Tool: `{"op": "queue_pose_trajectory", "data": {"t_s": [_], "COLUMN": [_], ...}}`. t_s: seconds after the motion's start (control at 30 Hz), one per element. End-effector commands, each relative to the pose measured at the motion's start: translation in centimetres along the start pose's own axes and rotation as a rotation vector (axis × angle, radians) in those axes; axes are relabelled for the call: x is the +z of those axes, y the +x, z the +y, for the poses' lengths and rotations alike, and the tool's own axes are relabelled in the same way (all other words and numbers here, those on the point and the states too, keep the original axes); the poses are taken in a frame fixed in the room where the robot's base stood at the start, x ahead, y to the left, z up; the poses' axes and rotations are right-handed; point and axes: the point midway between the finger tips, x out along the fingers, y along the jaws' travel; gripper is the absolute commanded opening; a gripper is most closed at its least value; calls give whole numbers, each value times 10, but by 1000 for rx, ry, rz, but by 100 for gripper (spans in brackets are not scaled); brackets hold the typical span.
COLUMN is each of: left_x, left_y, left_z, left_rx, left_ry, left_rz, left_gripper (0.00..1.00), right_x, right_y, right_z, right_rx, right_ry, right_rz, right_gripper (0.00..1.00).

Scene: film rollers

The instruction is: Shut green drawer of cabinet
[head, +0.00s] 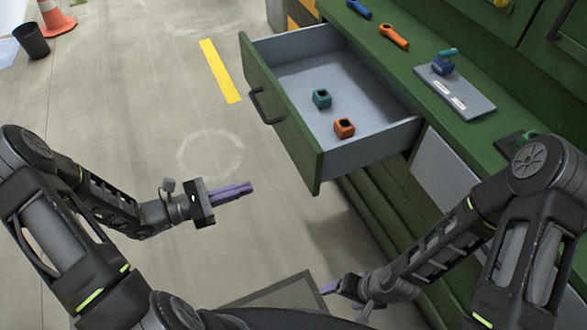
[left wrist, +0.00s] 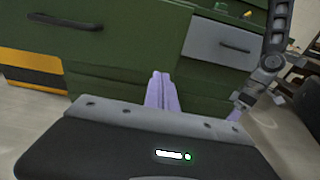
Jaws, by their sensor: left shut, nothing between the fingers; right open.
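The green drawer (head: 283,120) of the green cabinet (head: 505,40) stands pulled out in the head view, with its dark bar handle (head: 263,107) on the front. Its front and handle also show in the left wrist view (left wrist: 120,40). A teal block (head: 321,98) and an orange block (head: 344,128) lie inside it. My left gripper (head: 250,187) is shut and empty, in front of the drawer and apart from it, its purple fingers pointing toward it. My right gripper (head: 328,288) is low beside the cabinet, open and holding nothing.
An orange tool (head: 393,37), a blue tool (head: 358,9) and a grey tray (head: 463,94) lie on the cabinet's ledge. A grey drawer (head: 441,172) sits to the right. A traffic cone (head: 56,20) and a dark bin (head: 32,41) stand far left. The floor before the drawer is clear.

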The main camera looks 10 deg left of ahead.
Motion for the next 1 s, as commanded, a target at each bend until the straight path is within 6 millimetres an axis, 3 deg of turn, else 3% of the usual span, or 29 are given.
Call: {"op": "queue_pose_trajectory", "data": {"t_s": [0.13, 0.57, 0.77, 1.0], "left_x": [20, 21, 23, 26], "left_y": [0, 4, 25, 70], "left_z": [3, 1, 0, 0], "left_rx": [12, 6, 4, 2], "left_ry": [-13, -15, -15, -15], "left_rz": [-83, -85, -86, -85], "left_gripper": [0, 0, 0, 0], "right_x": [0, 0, 0, 0], "right_y": [0, 0, -1, -3], "right_z": [0, 0, 0, -1], "right_rx": [0, 0, 0, 0], "right_ry": [-1, 0, 0, 0], "right_rz": [0, 0, 0, 0], "right_gripper": [77, 77, 77, 77]}}
